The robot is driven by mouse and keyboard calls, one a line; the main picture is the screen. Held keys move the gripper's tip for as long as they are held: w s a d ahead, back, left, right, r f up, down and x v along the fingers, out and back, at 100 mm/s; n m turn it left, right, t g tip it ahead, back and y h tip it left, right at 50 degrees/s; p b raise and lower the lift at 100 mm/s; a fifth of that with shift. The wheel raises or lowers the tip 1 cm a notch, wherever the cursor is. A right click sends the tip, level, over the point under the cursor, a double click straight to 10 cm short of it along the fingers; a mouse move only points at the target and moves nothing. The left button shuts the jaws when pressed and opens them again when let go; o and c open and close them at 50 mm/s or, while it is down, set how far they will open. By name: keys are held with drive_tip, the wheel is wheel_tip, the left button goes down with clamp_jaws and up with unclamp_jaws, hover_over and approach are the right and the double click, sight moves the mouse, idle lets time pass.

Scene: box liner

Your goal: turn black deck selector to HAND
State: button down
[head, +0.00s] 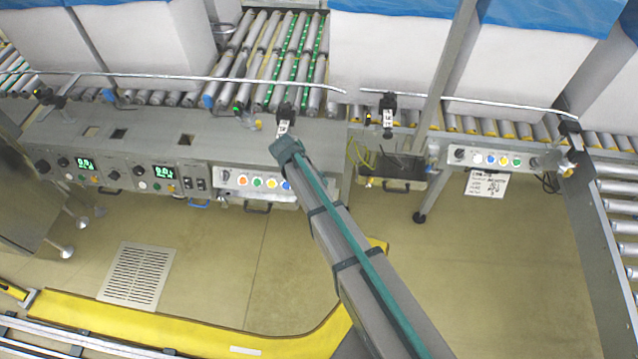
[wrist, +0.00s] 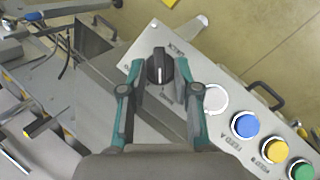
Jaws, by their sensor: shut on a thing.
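The black deck selector (wrist: 158,66) sits at the end of a grey panel (wrist: 205,68) in the wrist view. A pale pointer line on it points down in the picture, toward my palm. The small lettering around it is too blurred to read surely. My gripper (wrist: 160,70) has its fingers on either side of the selector and is shut on it. In the head view, my arm covers the gripper, the selector and the right end of the left button panel (head: 230,190).
White (wrist: 214,98), blue (wrist: 246,125), yellow (wrist: 274,149) and green (wrist: 302,171) buttons run in a row beside the selector. A tray (head: 372,184) with loose wires lies right of my arm. Another button panel (head: 470,164) stands farther right.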

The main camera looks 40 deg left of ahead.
drive_tip(key=shift+n+t, duration=0.4)
drive_tip(key=shift+n, duration=0.1)
drive_tip(key=c, duration=1.2)
unclamp_jaws()
drive_tip(key=shift+f, duration=0.1)
drive_tip(key=v, duration=1.2)
drive_tip(key=shift+a, duration=0.25)
drive_tip(key=shift+f, duration=0.1)
